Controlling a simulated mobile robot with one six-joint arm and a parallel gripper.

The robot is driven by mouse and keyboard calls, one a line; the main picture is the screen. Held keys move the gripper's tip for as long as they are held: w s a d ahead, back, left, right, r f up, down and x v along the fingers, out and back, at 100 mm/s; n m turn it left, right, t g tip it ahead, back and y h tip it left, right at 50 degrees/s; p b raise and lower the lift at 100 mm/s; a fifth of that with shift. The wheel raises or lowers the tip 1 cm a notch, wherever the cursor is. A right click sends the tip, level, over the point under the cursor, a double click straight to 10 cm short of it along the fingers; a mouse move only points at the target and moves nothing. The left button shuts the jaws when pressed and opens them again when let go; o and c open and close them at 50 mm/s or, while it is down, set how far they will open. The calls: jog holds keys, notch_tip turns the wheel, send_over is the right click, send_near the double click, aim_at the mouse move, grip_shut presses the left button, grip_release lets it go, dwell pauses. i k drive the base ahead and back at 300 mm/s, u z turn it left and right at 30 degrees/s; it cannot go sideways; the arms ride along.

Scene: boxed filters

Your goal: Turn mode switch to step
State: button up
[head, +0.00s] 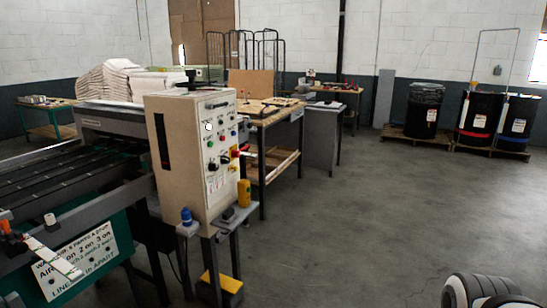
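A beige control cabinet (188,185) stands upright at the left-centre, at the end of a machine. Its right-hand face carries a panel with several coloured buttons, lights and dark knobs (213,166). One of these may be the mode switch, but the labels are too small to read, so I cannot tell which it is or where it points. A red button (235,153) is near the panel's right edge. My gripper is not in view; only a rounded white and dark part, probably of my arm, shows at the bottom right, far from the cabinet.
A roller machine bed (75,180) fills the left. A small stand below the cabinet holds a blue-capped item (186,216) and a yellow item (244,193). A wooden workbench (268,118) stands behind. Dark drums (424,110) stand on pallets at back right. The floor (370,215) right of the cabinet is clear.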

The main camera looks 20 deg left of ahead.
aim_at(224, 160)
jog(key=u, duration=0.15)
jog(key=i, duration=1.45)
jog(key=u, duration=0.95)
jog(key=i, duration=0.55)
jog(key=u, duration=0.25)
jog(key=k, duration=0.65)
jog(key=u, duration=0.25)
jog(key=i, duration=0.65)
jog(key=z, duration=0.15)
